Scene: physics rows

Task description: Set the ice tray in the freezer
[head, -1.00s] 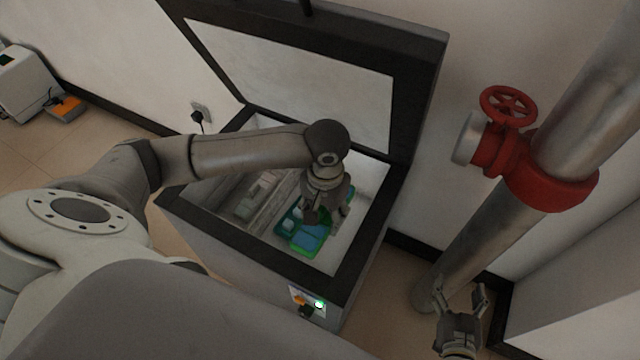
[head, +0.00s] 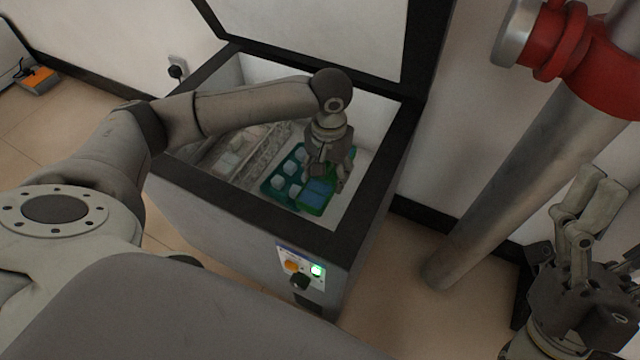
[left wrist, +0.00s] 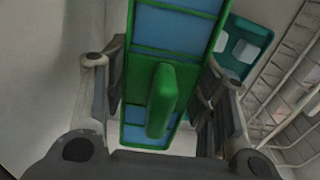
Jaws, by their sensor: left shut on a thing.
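The ice tray (head: 316,196) is green with blue-filled cells, and it is inside the open chest freezer (head: 262,217). My left gripper (head: 328,178) reaches down into the freezer and is shut on this tray. In the left wrist view the tray (left wrist: 176,22) lies between the two fingers, with a raised green tab facing the camera. I cannot tell whether its underside touches anything. A teal tray with pale cubes (head: 272,184) is close beside it, partly hidden. My right gripper (head: 592,192) is open and empty, outside the freezer at the right.
A wire basket (head: 212,158) with pale contents fills the freezer's left part. The raised lid (head: 418,50) stands behind. A thick metal pipe (head: 500,185) with a red valve (head: 600,65) rises at the right, near my right gripper. Bare freezer floor shows right of the held tray.

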